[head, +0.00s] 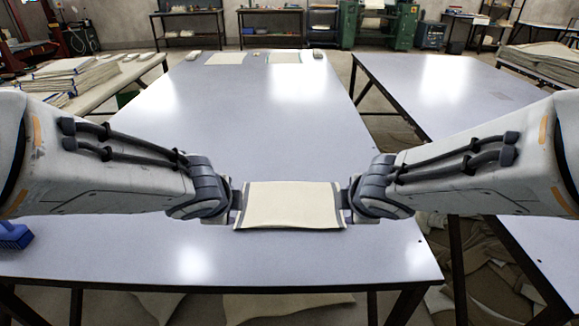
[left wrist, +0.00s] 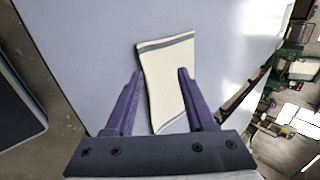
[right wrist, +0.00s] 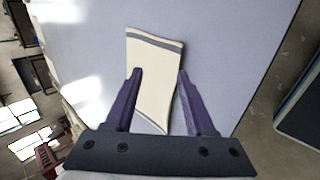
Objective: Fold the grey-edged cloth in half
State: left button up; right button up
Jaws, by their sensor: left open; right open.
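The cream grey-edged cloth (head: 291,205) lies on the pale table near its front edge, with grey bands along its left and right ends. Its front edge looks slightly bowed; I cannot tell if it is layered. My left gripper (head: 238,203) is open at the cloth's left end, and my right gripper (head: 346,203) is open at its right end. In the left wrist view the cloth (left wrist: 165,85) runs between and beyond the open fingers. In the right wrist view the cloth (right wrist: 155,85) does the same. The wrists hide parts of both ends.
The table (head: 330,262) is bare around the cloth. A blue object (head: 14,236) sits at the front left. Other cloths (head: 226,58) lie at the far end. A second table (head: 455,90) stands right, and stacked cloths (head: 60,80) lie on the left.

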dwell(0.3)
